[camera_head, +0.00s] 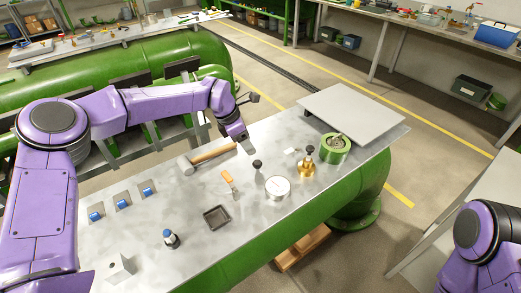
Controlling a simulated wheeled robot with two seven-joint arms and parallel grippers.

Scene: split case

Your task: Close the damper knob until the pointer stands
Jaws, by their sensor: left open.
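Several knob-like parts stand on the metal bench top; I cannot tell for sure which is the damper knob. A small black knob (257,164) stands near the middle. A brass fitting with a black top (307,166) stands to its right. A round white-faced dial (277,187) lies in front of them; its pointer is too small to read. A green round part (335,148) sits at the right. My left gripper (241,139) is open above the bench's far edge, left of and beyond the black knob, apart from it. My right gripper is out of view.
Several blue-topped blocks (122,200) are at left. A grey panel (352,112) covers the far right end.

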